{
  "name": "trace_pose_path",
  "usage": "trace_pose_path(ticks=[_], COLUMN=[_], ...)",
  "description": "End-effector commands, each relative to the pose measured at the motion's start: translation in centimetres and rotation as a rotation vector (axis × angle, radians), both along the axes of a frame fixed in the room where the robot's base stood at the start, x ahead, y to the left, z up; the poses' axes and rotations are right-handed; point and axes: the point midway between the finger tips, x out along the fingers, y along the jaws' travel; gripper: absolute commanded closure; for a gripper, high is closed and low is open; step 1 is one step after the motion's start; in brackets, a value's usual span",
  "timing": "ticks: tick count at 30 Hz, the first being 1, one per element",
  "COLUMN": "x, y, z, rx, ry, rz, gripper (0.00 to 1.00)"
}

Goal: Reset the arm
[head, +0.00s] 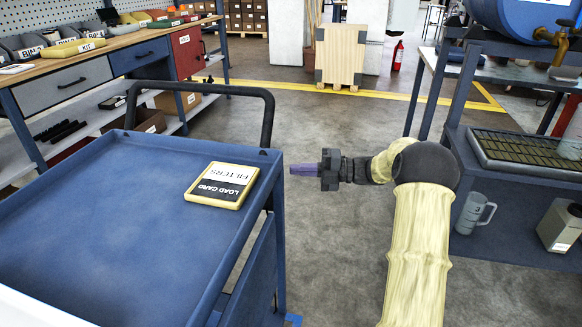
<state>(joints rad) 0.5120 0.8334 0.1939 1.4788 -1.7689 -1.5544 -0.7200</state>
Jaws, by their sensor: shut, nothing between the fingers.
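My gripper (304,170) is at the middle of the head view, at the end of my arm, which comes up from the lower right. It points left. Its purple fingers are shut with nothing between them. The fingertips are beyond the right edge of the blue trolley (120,205), over the aisle. A yellow-edged load card (221,185) reading "LOAD CARD FILTERS" lies flat on the trolley top, left of the fingertips and apart from them.
The trolley's dark handle (268,110) rises at its far right corner. A workbench (130,42) with bins stands at the left. A dark rack (480,150) with a grey jug (470,213) and a metal can (559,228) is at the right. The floor (335,115) between is clear.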

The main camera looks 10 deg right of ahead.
Motion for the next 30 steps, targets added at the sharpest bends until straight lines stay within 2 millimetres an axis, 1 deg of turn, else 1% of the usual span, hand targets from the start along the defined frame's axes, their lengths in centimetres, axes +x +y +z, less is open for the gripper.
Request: trace_pose_path(ticks=[8,11,13,18,22,26,29,30], x=[0.1,0.6,1.3,3.6,4.5,4.2,3.0,2.3], y=[0.1,0.6,1.3,2.7,3.0,2.5,1.8,1.5], z=[0.0,0.5,1.0,2.6,3.0,2.8,2.1,1.8], rx=[0.001,0.003,0.006,0.032,0.069,0.115,0.155,0.172], ry=[0.003,0.022,0.053,0.195,0.343,0.506,0.644,0.702], rz=[-0.006,-0.044,-0.102,-0.343,-0.555,-0.764,-0.924,-0.987], gripper=[1.0,1.0,1.0,1.0,1.0,1.0,1.0,1.0])
